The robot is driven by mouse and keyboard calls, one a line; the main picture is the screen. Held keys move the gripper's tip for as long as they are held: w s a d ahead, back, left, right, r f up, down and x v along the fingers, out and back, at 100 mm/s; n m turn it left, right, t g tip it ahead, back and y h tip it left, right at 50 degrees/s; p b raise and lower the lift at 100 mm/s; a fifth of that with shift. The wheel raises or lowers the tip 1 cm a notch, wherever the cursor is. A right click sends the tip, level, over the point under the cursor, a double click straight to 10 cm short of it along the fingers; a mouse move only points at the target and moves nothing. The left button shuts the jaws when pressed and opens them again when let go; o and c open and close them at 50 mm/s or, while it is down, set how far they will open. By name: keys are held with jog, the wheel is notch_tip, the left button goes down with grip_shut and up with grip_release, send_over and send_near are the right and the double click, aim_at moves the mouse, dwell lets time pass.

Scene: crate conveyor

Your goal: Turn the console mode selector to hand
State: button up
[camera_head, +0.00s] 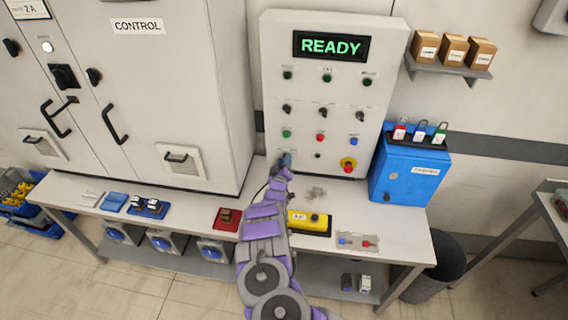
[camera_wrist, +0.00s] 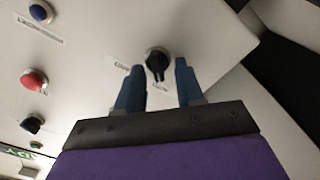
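The grey console (camera_head: 385,60) stands at the back, its screen reading READY. My gripper (camera_head: 285,161) is at the lower left of its face and hides part of it. In the wrist view, my gripper (camera_wrist: 159,68) is open, with two blue fingers. A black selector knob (camera_wrist: 158,62) with a pointer shows between the fingertips, with a visible gap on each side. The pointer is towards the bottom of the wrist picture. Small labels lie beside the knob, but I cannot read them. I cannot tell how deep the fingertips are around it.
The console also carries a red button (camera_wrist: 34,79), a blue button (camera_wrist: 40,11), and a red emergency button on yellow (camera_head: 348,165). A blue box with padlocks (camera_head: 410,175) stands to the right. A yellow pendant (camera_head: 310,222) lies on the bench (camera_head: 395,232) below.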

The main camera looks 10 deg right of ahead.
jog(key=shift+a, duration=0.1)
jog(key=shift+d, duration=0.2)
grip_shut()
